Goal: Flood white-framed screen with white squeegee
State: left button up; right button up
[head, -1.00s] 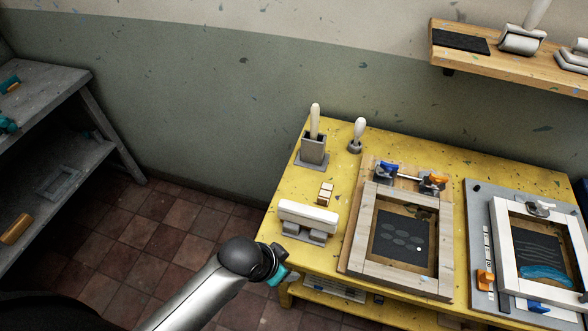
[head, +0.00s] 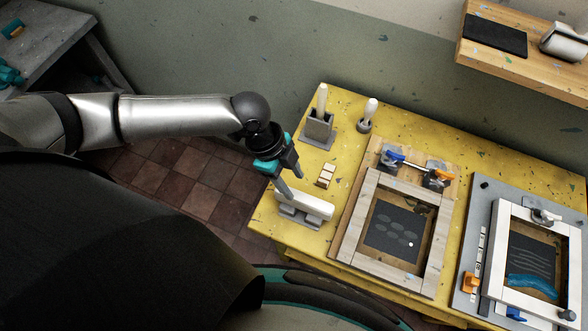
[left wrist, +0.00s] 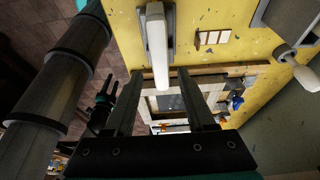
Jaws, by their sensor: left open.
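The white squeegee (head: 306,203) is a long white bar lying on a grey stand at the left end of the yellow table. My left gripper (head: 291,182) is open, pointing down at it from just above. In the left wrist view, the squeegee (left wrist: 157,45) runs up the picture, with its near end between my open fingers (left wrist: 158,75); contact cannot be made out. The white-framed screen (head: 497,240) lies on a grey base at the right, with a streak of blue ink (head: 532,286) near its front end. A dark, teal-marked shape in the left wrist view may be my right gripper.
A wooden-framed screen (head: 351,225) lies between the squeegee and the white-framed screen. Small pale blocks (head: 325,175) and a grey holder (head: 318,128) with a white handle stand behind the squeegee. A wooden shelf (head: 500,62) hangs on the wall.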

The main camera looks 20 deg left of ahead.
aim_at(302, 197)
pick_arm(q)
jog(key=x, duration=0.2)
jog(key=shift+s+d+f+b, duration=0.1)
jog(key=shift+f+b, duration=0.15)
jog(key=shift+b, duration=0.05)
jog(key=b+x, duration=0.5)
jog(key=shift+f+b, duration=0.25)
jog(key=shift+b, duration=0.15)
jog(key=shift+r+p, duration=0.35)
jog(key=shift+p, duration=0.05)
jog(key=shift+c, duration=0.7)
grip_shut()
jog(key=shift+c, duration=1.1)
grip_release()
jog(key=shift+r, duration=0.1)
grip_shut()
pick_arm(e)
jog(key=f, duration=0.5)
jog(key=shift+s+f, duration=0.2)
jog(key=shift+f, duration=0.1)
pick_arm(q)
jog(key=shift+r, duration=0.1)
pick_arm(e)
jog(key=shift+r, duration=0.1)
